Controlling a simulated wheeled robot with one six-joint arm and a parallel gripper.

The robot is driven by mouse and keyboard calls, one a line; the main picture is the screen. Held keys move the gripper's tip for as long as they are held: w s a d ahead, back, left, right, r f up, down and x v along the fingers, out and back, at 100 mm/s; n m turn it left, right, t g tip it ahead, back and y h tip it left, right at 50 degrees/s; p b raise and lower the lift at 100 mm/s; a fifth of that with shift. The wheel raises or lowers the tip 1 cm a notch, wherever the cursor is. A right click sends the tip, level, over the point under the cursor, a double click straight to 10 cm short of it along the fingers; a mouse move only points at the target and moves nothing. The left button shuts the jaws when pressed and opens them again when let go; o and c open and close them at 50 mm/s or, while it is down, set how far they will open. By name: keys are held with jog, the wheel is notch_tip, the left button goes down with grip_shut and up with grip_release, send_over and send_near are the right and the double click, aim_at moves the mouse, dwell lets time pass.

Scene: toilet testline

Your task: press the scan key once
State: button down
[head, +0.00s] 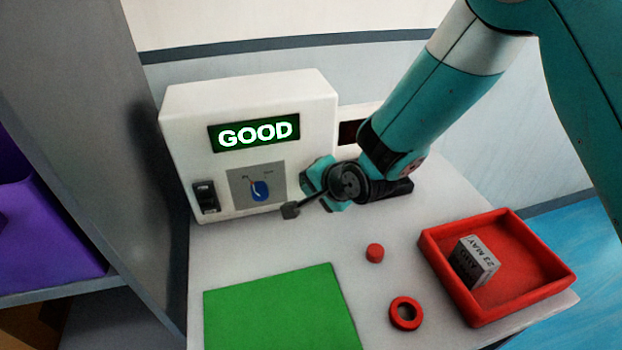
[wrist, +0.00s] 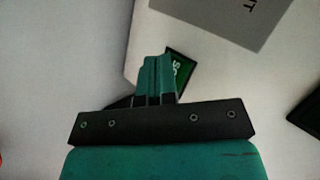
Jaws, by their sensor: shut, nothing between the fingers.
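A white test device (head: 180,125) stands at the back of the table, with a lit green display (head: 254,133) reading GOOD and a black key (head: 206,196) low on its left front. I cannot read the key's label. My gripper (head: 316,172) is in front of the device's right side, right of the black key and apart from it. In the wrist view its teal fingers (wrist: 158,62) are shut and empty. They partly hide a dark green patch (wrist: 181,68) with pale letters, which I cannot read in full.
A smaller dark display (head: 349,133) stands behind my arm, partly hidden. A red tray (head: 440,265) holds a grey date-marked box (head: 476,262). A red cylinder (head: 375,253), red ring (head: 406,314) and green mat (head: 280,310) lie in front. A grey partition (head: 95,130) rises at left.

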jog(key=shift+s+d, duration=0.25)
jog(key=shift+s, duration=0.45)
jog(key=shift+s, duration=0.1)
jog(key=shift+s+d, duration=0.25)
jog(key=shift+s, duration=0.5)
jog(key=shift+s+d, duration=0.2)
jog(key=shift+s, duration=0.6)
jog(key=shift+s+d, duration=0.25)
jog(key=shift+s, duration=0.5)
jog(key=shift+r, duration=0.1)
jog(key=s+d+r+n+g+h+p, duration=0.1)
jog(key=s+d+r+n+g, duration=0.2)
jog(key=s+d+r+n, duration=0.3)
jog(key=s+d+r+n+g+h+p, duration=0.1)
jog(key=s+d+r+n+g, duration=0.3)
jog(key=s+r, duration=1)
jog(key=d+n, duration=0.3)
jog(key=n, duration=0.2)
jog(key=shift+r+g, duration=0.3)
jog(key=shift+r, duration=0.05)
